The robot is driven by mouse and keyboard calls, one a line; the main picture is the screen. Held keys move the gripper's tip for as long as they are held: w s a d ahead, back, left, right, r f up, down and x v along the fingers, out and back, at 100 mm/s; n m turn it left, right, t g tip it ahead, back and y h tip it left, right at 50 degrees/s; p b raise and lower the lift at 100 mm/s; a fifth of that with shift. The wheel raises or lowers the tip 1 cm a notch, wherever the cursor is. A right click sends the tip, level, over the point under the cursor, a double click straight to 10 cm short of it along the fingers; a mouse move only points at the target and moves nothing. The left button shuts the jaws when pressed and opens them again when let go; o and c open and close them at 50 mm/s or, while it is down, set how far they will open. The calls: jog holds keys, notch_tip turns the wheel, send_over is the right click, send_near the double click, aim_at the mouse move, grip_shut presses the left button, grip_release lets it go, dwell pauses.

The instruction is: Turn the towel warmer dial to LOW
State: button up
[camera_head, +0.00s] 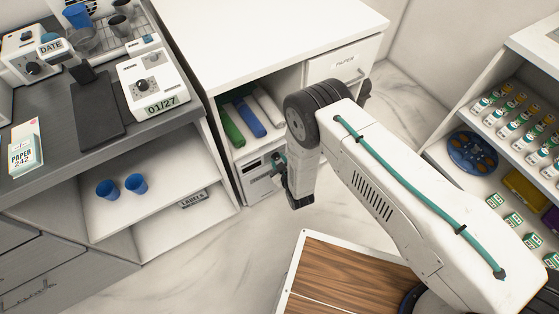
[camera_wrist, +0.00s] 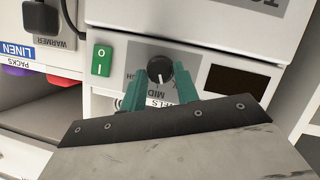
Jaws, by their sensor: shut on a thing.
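The towel warmer is a white box with a grey dial plate; its front fills the wrist view (camera_wrist: 205,47), and it appears to be the low white unit in the head view (camera_head: 257,187). Its dial (camera_wrist: 160,69) is a round black knob with a white pointer mark facing down, near the printed MID. Other lettering around the dial is partly hidden by my fingers. My gripper (camera_wrist: 161,88) has its green fingers shut on the dial, one at each side. In the head view my gripper (camera_head: 279,164) is at the warmer's front, largely hidden by my wrist.
A green rocker switch (camera_wrist: 102,60) sits left of the dial, a dark panel (camera_wrist: 237,81) right of it. A black plug (camera_wrist: 40,17) is at the WARMER socket. A wood-topped surface (camera_head: 345,275) stands below my arm.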

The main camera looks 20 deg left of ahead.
jog(key=n, duration=0.1)
jog(key=n+t, duration=0.1)
jog(key=shift+s+a+f+n+t+h, duration=0.1)
jog(key=shift+n+t+h, duration=0.2)
jog(key=shift+f+n+t, duration=0.1)
jog(key=shift+n+t, duration=0.6)
jog(key=shift+n, duration=0.6)
jog(key=shift+a, duration=0.1)
jog(key=o, duration=1)
jog(key=shift+c, duration=0.2)
jog(key=shift+s, duration=0.1)
jog(key=v, duration=0.7)
jog(key=shift+s, duration=0.35)
